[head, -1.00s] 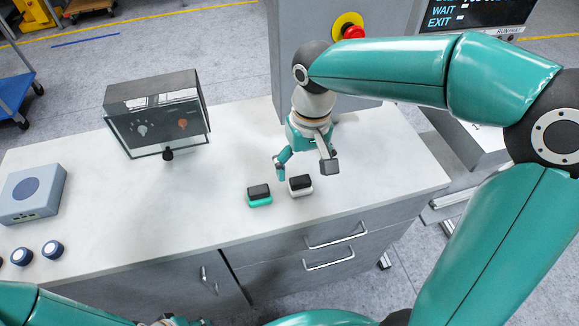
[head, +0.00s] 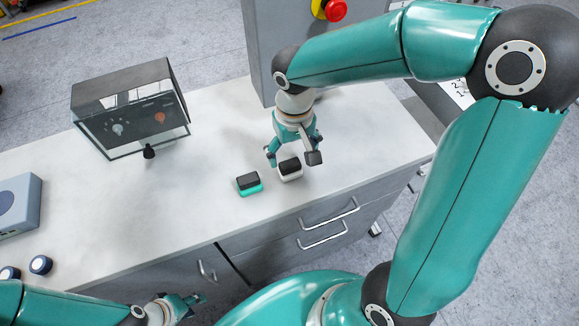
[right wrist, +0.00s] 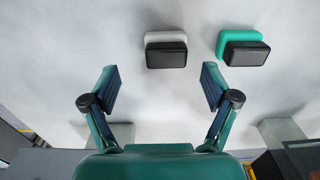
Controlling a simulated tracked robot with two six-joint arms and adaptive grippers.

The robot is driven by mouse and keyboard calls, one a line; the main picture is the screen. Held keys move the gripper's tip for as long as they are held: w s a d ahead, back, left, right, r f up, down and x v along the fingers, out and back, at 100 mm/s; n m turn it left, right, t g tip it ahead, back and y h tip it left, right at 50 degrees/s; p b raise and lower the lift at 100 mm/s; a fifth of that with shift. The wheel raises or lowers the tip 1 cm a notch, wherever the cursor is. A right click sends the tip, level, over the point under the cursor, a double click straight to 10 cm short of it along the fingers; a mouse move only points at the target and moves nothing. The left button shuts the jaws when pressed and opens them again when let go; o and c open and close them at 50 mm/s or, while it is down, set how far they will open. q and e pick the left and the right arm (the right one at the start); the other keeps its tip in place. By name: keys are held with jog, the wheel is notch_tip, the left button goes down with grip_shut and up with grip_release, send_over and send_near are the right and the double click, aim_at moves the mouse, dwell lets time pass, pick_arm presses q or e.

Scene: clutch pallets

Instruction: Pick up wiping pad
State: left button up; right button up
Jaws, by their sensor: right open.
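Two small pads with black tops lie side by side on the white worktop. One has a white base (head: 290,172) and also shows in the right wrist view (right wrist: 166,52). The other has a teal base (head: 249,186) and lies to its left in the head view; it also shows in the right wrist view (right wrist: 242,48). My right gripper (head: 292,160) is open and empty. Its fingers appear on either side of the white-based pad in the head view; in the right wrist view the pad lies beyond the fingertips (right wrist: 160,88). My left gripper (head: 192,301) is low, near the worktop's front; its opening is unclear.
A dark-topped glass case (head: 130,108) stands at the back left of the worktop (head: 110,215). A blue-grey box (head: 18,205) and round dark-blue knobs (head: 40,265) are at the far left. A grey cabinet with a red button (head: 335,10) stands behind my right gripper. The middle worktop is clear.

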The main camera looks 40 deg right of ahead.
aim_at(289, 163)
jog(key=shift+w+a+f+p, duration=0.1)
jog(key=shift+a+f+p, duration=0.15)
jog(key=shift+f, duration=1.15)
jog(key=shift+w+a+f+p, duration=0.15)
jog(key=shift+f+p, duration=0.1)
jog(key=shift+f, duration=1.1)
jog(key=c, duration=1.2)
jog(key=shift+c, duration=0.2)
notch_tip(289, 163, up, 20)
jog(key=shift+s, duration=0.1)
